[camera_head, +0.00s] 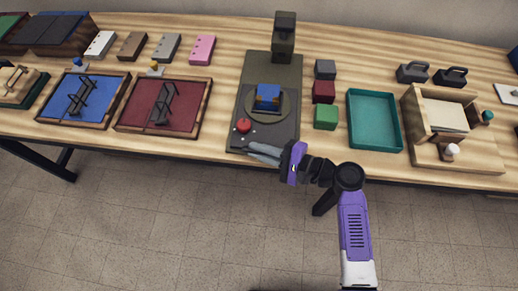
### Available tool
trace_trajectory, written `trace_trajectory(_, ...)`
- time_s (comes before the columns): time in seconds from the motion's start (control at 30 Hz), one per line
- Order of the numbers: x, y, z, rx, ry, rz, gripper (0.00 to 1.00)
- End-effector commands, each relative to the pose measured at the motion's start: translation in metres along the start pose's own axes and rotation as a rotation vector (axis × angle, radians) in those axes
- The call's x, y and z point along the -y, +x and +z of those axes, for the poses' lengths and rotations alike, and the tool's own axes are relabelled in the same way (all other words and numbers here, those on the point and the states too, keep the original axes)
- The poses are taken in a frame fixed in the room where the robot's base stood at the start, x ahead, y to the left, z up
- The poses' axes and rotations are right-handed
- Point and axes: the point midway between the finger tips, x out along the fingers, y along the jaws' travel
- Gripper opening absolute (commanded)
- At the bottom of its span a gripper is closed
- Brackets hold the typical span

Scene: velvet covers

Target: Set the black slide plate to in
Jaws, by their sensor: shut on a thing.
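The black slide plate (285,134) is the dark grey panel at the front part of a long olive-grey base (258,68) in the middle of the table. It carries a round disc (284,110) with a blue and tan block (268,96) on it, and a red knob (243,125) at its left. My gripper (254,152) is at the plate's front edge, near the table's front edge, with its fingers pointing left. It is shut on the plate's front part; the fingers hide the exact grip.
A dark post (284,38) stands at the base's far end. Grey, red (323,92) and green blocks (326,116) stand close to its right, then a teal tray (374,146) and a wooden box (415,108). Blue (62,111) and maroon trays (184,119) lie left.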

Motion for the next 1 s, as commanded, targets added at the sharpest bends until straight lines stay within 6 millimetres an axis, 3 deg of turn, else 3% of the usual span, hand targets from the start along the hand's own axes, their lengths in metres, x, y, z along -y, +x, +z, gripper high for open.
trace_trajectory(0.27, 0.003, 0.003, -0.009, -0.002, 0.000, -0.001, 0.00)
trace_trajectory(0.7, 0.050, 0.031, -0.076, -0.003, -0.001, -0.002, 0.00)
trace_trajectory(1.0, 0.061, 0.035, -0.085, -0.003, 0.002, 0.001, 0.00)
